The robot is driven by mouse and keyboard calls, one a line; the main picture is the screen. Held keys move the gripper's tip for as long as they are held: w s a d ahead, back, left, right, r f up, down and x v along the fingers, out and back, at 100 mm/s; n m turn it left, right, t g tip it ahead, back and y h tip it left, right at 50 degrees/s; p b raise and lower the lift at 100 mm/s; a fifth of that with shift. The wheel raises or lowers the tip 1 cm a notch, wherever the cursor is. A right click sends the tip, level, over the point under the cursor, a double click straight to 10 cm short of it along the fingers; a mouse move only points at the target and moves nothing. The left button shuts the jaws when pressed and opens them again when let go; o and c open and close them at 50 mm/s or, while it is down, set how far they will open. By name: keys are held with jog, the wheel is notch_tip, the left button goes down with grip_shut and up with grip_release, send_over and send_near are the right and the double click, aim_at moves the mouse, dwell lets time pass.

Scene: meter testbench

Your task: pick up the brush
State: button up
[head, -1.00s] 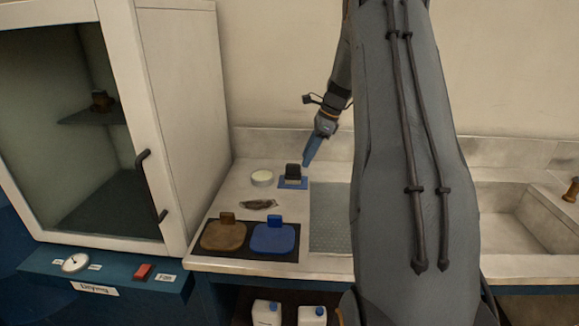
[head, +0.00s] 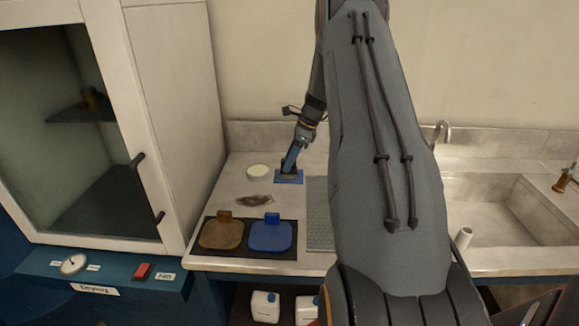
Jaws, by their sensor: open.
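A small dark block-shaped thing, which looks like the brush (head: 287,174), sits on a blue pad (head: 297,180) at the back of the counter. My gripper (head: 290,165) reaches down from the upper right, its blue fingers right at the brush and partly covering it. The gripper is open. I cannot tell whether the fingers are around the brush or only in front of it, or whether they touch it.
A round white dish (head: 258,170) stands left of the pad, with a small brownish item (head: 255,200) before it. Brown (head: 221,235) and blue (head: 271,236) handled pieces lie on a dark mat (head: 205,252). A grey textured mat (head: 318,230) and sink (head: 495,215) lie right; a cabinet (head: 175,100) stands left.

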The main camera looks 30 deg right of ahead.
jog(key=shift+a+f, duration=0.1)
jog(key=shift+f, duration=0.05)
grip_shut()
notch_tip(320, 180, up, 10)
jog(key=b, duration=0.3)
jog(key=shift+b, duration=0.4)
